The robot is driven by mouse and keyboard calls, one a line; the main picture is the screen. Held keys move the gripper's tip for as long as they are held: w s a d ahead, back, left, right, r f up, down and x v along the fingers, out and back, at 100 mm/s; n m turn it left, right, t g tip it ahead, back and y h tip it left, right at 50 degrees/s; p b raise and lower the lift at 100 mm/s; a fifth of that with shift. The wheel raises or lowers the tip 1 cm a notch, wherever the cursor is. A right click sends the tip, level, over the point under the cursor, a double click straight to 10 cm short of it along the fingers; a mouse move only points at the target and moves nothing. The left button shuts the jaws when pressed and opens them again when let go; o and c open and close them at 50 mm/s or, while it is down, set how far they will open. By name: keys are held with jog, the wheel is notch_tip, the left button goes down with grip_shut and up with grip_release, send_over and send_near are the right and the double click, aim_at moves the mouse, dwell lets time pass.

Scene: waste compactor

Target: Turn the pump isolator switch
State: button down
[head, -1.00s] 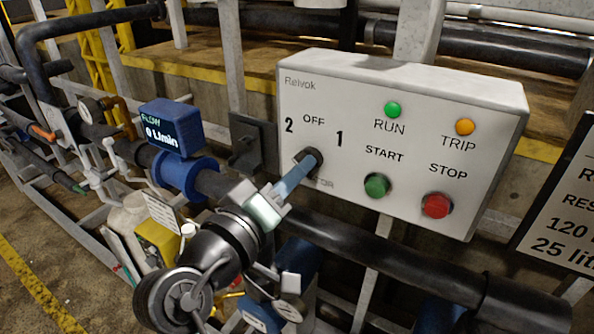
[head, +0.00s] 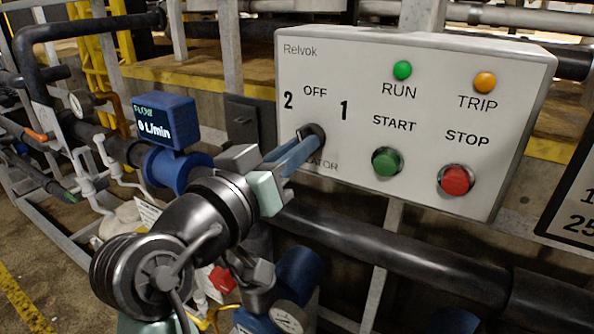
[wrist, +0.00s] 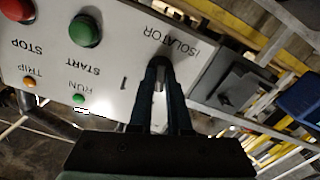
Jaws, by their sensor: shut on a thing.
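The pump isolator switch (head: 313,133) is a dark rotary knob at the lower left of a white control box (head: 440,72) marked Relvok. The marks 2, OFF and 1 stand around it. My gripper (head: 308,143) has its blue fingers shut on the knob, coming from the lower left. In the wrist view the two fingers (wrist: 161,75) close on the knob (wrist: 160,62), beside the upside-down word ISOLATOR. The fingers hide much of the knob, so I cannot tell which mark it points to.
To the right on the box are a green START button (head: 387,162), a red STOP button (head: 455,180), a green RUN lamp (head: 402,70) and an amber TRIP lamp (head: 484,82). A blue flow meter (head: 166,121) reads 0 L/min at left. A black pipe (head: 400,248) runs below.

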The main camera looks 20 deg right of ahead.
jog(key=shift+f+m+b, duration=0.1)
jog(key=shift+m+b, duration=1.45)
jog(key=shift+m, duration=0.05)
jog(key=c, duration=0.9)
grip_release()
jog(key=shift+o, duration=0.2)
jog(key=shift+a, duration=0.1)
jog(key=b+v, duration=0.2)
jog(key=v, duration=1)
jog(key=shift+s+a, duration=0.25)
jog(key=shift+s, duration=0.1)
